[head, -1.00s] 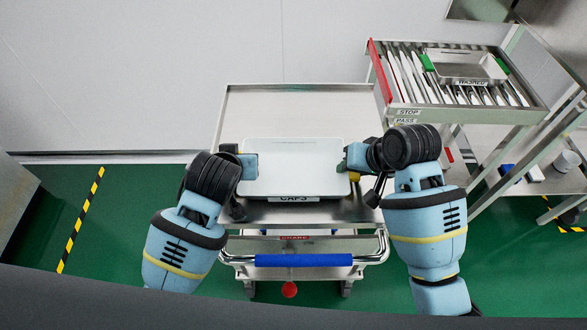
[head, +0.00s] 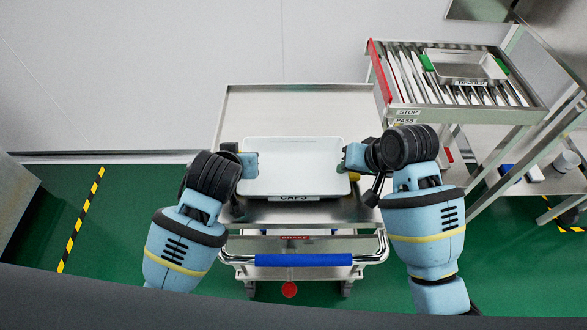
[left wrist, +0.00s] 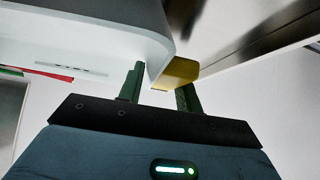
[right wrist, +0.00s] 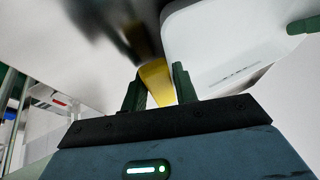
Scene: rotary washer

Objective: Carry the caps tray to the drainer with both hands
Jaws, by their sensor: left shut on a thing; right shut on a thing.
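The caps tray (head: 293,165) is a pale, shallow tray with a CAPS label on its near edge. It is over the steel cart (head: 300,105); whether it touches the cart top is unclear. My left gripper (head: 250,165) is at its left side and my right gripper (head: 352,158) at its right. In the left wrist view, the fingers (left wrist: 160,80) are shut around a yellow handle (left wrist: 178,72) beside the tray wall. In the right wrist view, the fingers (right wrist: 158,82) are shut on the other yellow handle (right wrist: 154,78). No drainer is labelled in view.
A slatted steel rack (head: 405,85) with a red end bar and STOP and PASS labels stands at upper right. A steel tray with green handles (head: 465,66) sits on it. The cart has a blue push handle (head: 303,260).

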